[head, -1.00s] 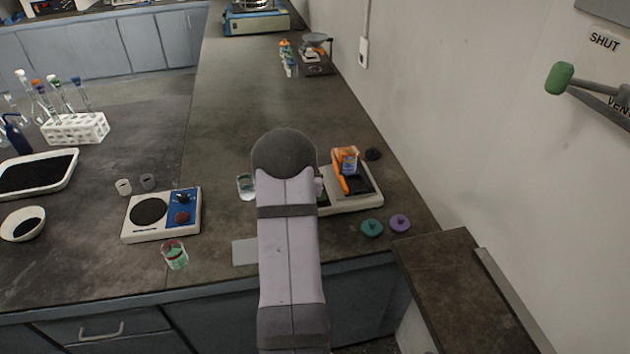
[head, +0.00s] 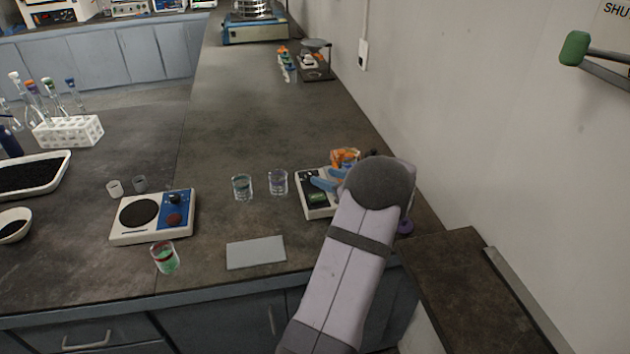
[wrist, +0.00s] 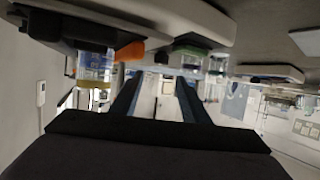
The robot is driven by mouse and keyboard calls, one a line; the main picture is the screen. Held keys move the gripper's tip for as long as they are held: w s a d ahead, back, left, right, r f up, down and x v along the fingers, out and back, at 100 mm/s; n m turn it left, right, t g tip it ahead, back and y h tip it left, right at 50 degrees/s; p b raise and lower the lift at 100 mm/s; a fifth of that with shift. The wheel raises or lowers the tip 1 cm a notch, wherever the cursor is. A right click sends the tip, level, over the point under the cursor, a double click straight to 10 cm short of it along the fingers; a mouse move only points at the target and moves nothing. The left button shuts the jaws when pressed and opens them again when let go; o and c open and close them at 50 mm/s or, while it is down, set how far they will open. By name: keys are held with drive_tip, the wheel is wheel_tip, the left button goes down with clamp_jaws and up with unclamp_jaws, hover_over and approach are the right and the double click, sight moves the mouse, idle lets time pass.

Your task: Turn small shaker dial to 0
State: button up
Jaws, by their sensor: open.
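A small pale device (head: 310,207) with a dark front panel and a green patch, which looks like the small shaker, sits on the bench at the right. An orange-and-clear piece (head: 345,157) is on it. My gripper (head: 323,180) is open, its blue fingers reaching leftward over the panel; I cannot tell whether they touch it. The arm covers the device's right part, and I cannot make out the dial or its setting. In the wrist view my two dark fingers (wrist: 158,98) stand apart with nothing clear between them. That view looks upside down, with an orange part (wrist: 130,50) at the top.
Two beakers (head: 243,186) (head: 278,181) stand left of the device, with a grey plate (head: 256,252) in front. A blue-panelled hotplate (head: 154,216) and a beaker of green stuff (head: 165,257) are farther left. A sieve stack on a blue base (head: 254,32) stands far back. A wall rises at right.

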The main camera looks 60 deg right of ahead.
drive_tip(key=shift+s+a+f, duration=0.1)
drive_tip(key=shift+s+f, duration=0.2)
drive_tip(key=shift+s, duration=0.15)
drive_tip(key=shift+p+x, duration=0.4)
drive_tip(key=shift+x, duration=3.3)
clamp_jaws()
drive_tip(key=c, duration=1.1)
unclamp_jaws()
